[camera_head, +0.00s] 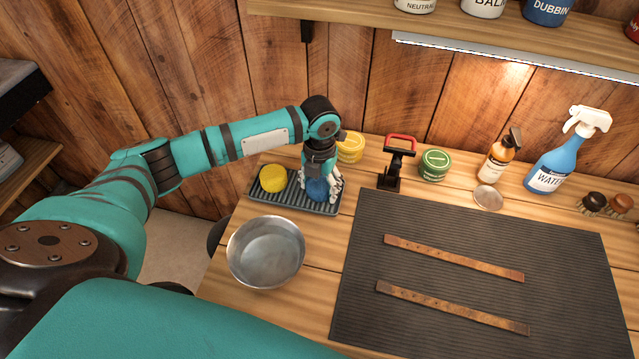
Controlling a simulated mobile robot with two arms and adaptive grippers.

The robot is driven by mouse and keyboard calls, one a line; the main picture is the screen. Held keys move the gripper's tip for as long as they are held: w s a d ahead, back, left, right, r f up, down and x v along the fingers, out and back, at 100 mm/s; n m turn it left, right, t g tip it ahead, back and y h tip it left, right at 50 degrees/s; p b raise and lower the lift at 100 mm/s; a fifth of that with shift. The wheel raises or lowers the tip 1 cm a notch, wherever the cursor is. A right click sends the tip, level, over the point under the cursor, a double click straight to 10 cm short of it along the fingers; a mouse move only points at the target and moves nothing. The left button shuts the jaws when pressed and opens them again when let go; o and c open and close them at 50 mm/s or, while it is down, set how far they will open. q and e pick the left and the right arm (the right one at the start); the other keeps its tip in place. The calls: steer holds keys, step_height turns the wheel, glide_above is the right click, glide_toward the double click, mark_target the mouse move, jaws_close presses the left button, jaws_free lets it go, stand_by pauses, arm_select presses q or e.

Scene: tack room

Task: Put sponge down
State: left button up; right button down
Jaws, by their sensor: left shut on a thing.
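My left gripper (322,184) points down over the right part of a dark ridged tray (294,202). It is shut on a rounded blue sponge (317,190), partly hidden by the fingers. The blue sponge is at or just above the tray surface; I cannot tell whether it touches. A round yellow sponge (272,178) lies on the left end of the same tray, apart from the gripper. My right gripper is not in view.
A metal bowl (265,252) stands in front of the tray. Behind the gripper are a yellow tin (350,148), a red-handled black tool (397,160) and a green tin (434,165). A dark mat (450,267) with two leather straps (452,258) fills the right. A spray bottle (562,160) stands farther right.

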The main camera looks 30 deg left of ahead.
mark_target(320, 183)
arm_select(q)
steer(key=o, duration=0.4)
steer(key=shift+f, duration=0.15)
steer(key=o, duration=0.5)
steer(key=shift+c, duration=0.2)
steer(key=shift+r, duration=0.55)
step_height(320, 183, up, 11)
steer(key=b, duration=0.2)
steer(key=shift+r, duration=0.2)
steer(key=shift+c, duration=0.4)
